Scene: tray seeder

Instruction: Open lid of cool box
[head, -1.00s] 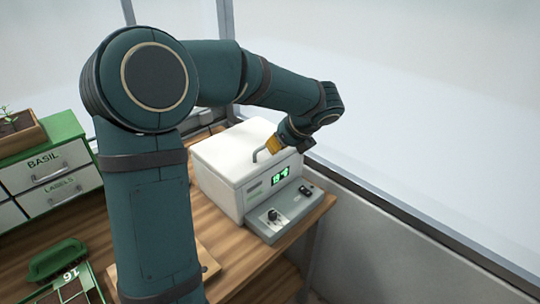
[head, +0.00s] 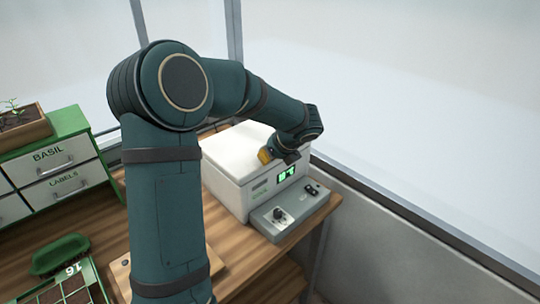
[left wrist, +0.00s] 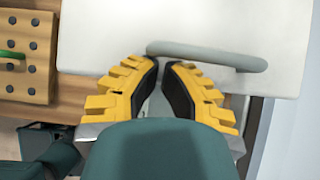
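The white cool box (head: 228,186) stands at the right end of the wooden bench, its lid (head: 232,145) down. In the head view my left gripper (head: 267,155) is low over the lid's front part and hides the handle. In the left wrist view the grey bar handle (left wrist: 215,55) crosses the lid edge, just beyond the fingertips. The yellow fingers (left wrist: 161,66) of the left gripper have a narrow gap between their dark pads, and nothing shows held in it. Whether a fingertip touches the handle I cannot tell. My right gripper is not in view.
A grey control panel (head: 291,212) with a knob sits at the box's front. Drawers marked BASIL (head: 50,170) stand at left, with a green brush (head: 60,254) and a seed tray (head: 91,277) nearer. A wall and window border the right side.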

